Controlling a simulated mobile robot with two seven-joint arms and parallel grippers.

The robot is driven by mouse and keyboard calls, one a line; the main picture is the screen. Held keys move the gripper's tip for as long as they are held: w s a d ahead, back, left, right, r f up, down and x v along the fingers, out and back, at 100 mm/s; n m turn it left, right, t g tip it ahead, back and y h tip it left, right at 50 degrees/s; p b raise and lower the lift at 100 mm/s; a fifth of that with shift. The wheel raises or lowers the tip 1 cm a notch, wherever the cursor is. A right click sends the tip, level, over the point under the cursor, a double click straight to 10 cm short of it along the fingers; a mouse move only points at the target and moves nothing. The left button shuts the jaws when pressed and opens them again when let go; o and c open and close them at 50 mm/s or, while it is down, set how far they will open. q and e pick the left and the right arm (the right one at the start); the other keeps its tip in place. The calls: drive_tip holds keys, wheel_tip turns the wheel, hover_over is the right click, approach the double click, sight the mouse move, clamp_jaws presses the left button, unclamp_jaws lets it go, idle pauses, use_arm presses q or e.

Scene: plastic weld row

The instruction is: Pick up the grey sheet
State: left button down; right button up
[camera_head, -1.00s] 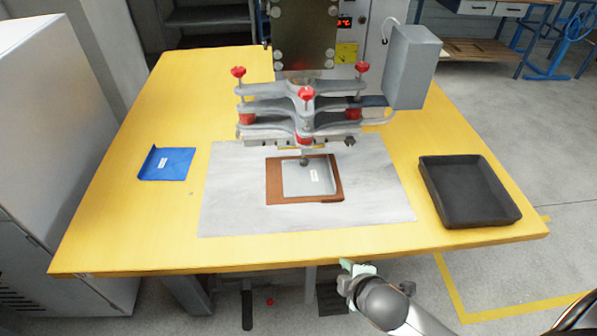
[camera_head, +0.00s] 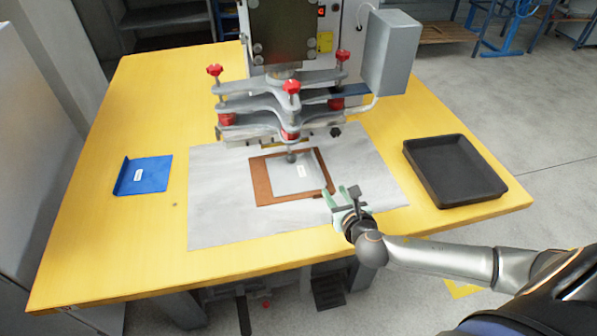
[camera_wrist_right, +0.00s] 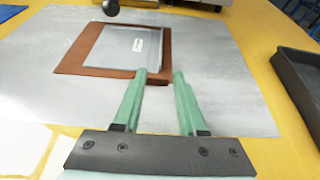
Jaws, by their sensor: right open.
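The grey sheet (camera_head: 293,174) is a flat, pale square with a small white label, lying on a brown board (camera_head: 263,182) under the press. It also shows in the right wrist view (camera_wrist_right: 115,48), with the brown board (camera_wrist_right: 75,60) around it. My right gripper (camera_head: 342,190) has green fingers and is open and empty at the near right corner of the board. In the right wrist view its fingertips (camera_wrist_right: 163,74) are apart, at the near right edge of the board, short of the sheet. My left gripper is not in view.
A press with red knobs (camera_head: 285,100) stands over the far side, its dark ball tip (camera_head: 291,158) over the sheet. A black tray (camera_head: 453,170) is on the right and a blue bracket (camera_head: 145,176) on the left. The grey mat (camera_head: 215,225) is clear in front.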

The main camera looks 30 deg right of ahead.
sight(324, 176)
drive_tip(key=x, duration=0.5)
drive_tip(key=shift+w+f+b, duration=0.15)
drive_tip(key=shift+w+b, duration=0.05)
drive_tip(key=shift+b, duration=0.15)
drive_tip(key=shift+b+x, duration=0.55)
drive_tip(key=shift+x, duration=2.25)
drive_tip(key=shift+d, duration=0.15)
clamp_jaws()
